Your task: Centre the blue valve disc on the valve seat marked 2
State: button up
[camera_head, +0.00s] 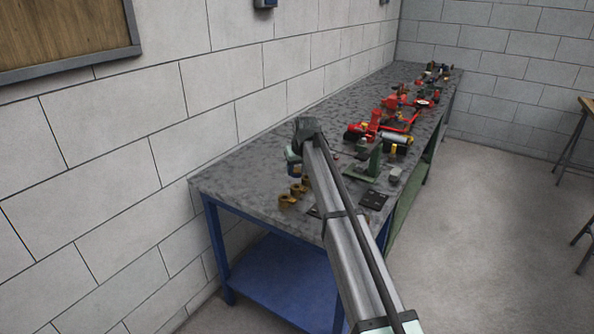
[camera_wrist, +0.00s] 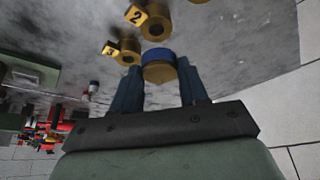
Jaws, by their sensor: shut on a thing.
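The blue valve disc (camera_wrist: 158,55) has a blue side and a brass-coloured underside. My gripper (camera_wrist: 158,68) is shut on it, with one blue finger on each side. The brass, ring-shaped valve seat marked 2 (camera_wrist: 156,28) stands on the bench beyond the disc in the wrist view, with a yellow number tag beside it. The disc appears raised and apart from this seat. In the head view my gripper (camera_head: 293,168) is above the row of brass seats, where seat 2 (camera_head: 295,189) is the middle one. The exact height of the disc is hard to tell.
The seat marked 3 (camera_wrist: 128,52) is close to the left of the disc; another brass seat (camera_wrist: 198,1) is cut off at the top edge. A green stand (camera_head: 373,165), a dark plate (camera_head: 374,200) and red pump parts (camera_head: 395,122) lie right. The bench's left end is clear.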

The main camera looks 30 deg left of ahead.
aim_at(297, 177)
jog(key=shift+f, duration=0.1)
jog(key=shift+f, duration=2.05)
jog(key=shift+f, duration=0.3)
dwell(0.8)
jog(key=o, duration=1.3)
jog(key=shift+r, duration=0.1)
jog(key=v, duration=1.3)
jog(key=shift+s+d+r, duration=0.1)
jog(key=shift+s+r, duration=0.05)
jog(key=shift+r, duration=0.1)
